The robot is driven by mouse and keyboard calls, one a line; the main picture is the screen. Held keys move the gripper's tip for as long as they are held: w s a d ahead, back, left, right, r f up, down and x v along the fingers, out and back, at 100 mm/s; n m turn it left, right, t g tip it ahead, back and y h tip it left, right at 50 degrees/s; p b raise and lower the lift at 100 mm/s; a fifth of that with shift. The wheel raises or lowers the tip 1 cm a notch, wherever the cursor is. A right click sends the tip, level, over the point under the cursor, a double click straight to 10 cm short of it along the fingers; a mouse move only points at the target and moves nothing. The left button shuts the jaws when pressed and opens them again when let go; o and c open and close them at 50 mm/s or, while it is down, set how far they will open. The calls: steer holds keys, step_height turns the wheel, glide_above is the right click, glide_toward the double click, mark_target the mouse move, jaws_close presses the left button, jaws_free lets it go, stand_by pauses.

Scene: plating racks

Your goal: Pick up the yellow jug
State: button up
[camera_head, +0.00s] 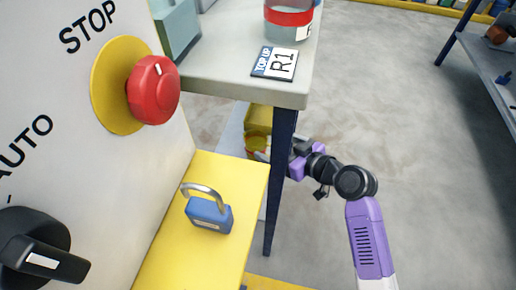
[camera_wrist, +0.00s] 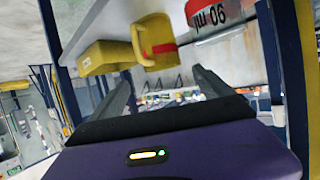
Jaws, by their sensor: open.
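The yellow jug (camera_wrist: 155,42), with a red band and a handle on its left side, shows in the wrist view at the shelf, just beyond my fingertips. In the head view the jug (camera_head: 256,144) is partly seen on the lower shelf under the worktop, left of the table leg. My gripper (camera_wrist: 165,82) is open, its two fingers spread below the jug in the wrist view, with nothing between them. In the head view the table leg hides my fingertips.
A yellow box (camera_wrist: 103,57) sits beside the jug. A container with a red label (camera_wrist: 210,14) is on its other side. The dark table leg (camera_head: 279,180) stands close to my arm. The worktop (camera_head: 225,88) is above. Grey floor to the right is clear.

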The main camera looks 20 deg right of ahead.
mark_target(249, 136)
steer(key=b+x, duration=0.1)
steer(key=x, duration=0.1)
steer(key=b+x, duration=0.1)
steer(key=x, duration=0.2)
steer(key=b+x, duration=0.1)
steer(key=x, duration=0.1)
steer(key=shift+w+a+f, duration=0.2)
steer(key=shift+w+a, duration=0.05)
steer(key=shift+a, duration=0.15)
steer(key=shift+c, duration=0.2)
steer(key=c, duration=1.9)
